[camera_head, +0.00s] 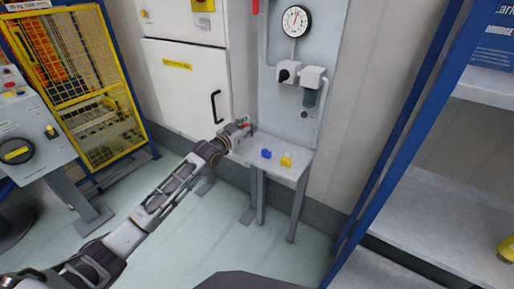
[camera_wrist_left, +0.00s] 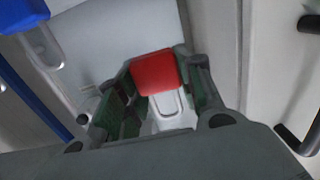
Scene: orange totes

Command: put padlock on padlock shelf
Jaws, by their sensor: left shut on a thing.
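A small grey shelf (camera_head: 290,174) on legs stands against the wall panel in the head view. A blue padlock (camera_head: 266,154) and a yellow padlock (camera_head: 286,160) sit on it. My left gripper (camera_head: 244,124) is at the shelf's left end, shut on a red padlock (camera_wrist_left: 155,72). In the wrist view the red body is between the fingers, with its pale shackle pointing down the picture. The blue padlock shows partly at the upper left there. I cannot tell whether the red padlock touches the shelf. My right gripper is not in view.
A white cabinet (camera_head: 185,85) with a black handle is left of the shelf. A gauge (camera_head: 295,21) and a grey box with a filter bowl (camera_head: 312,84) are on the panel above. A blue-framed rack (camera_head: 440,215) stands at the right. Floor in front is clear.

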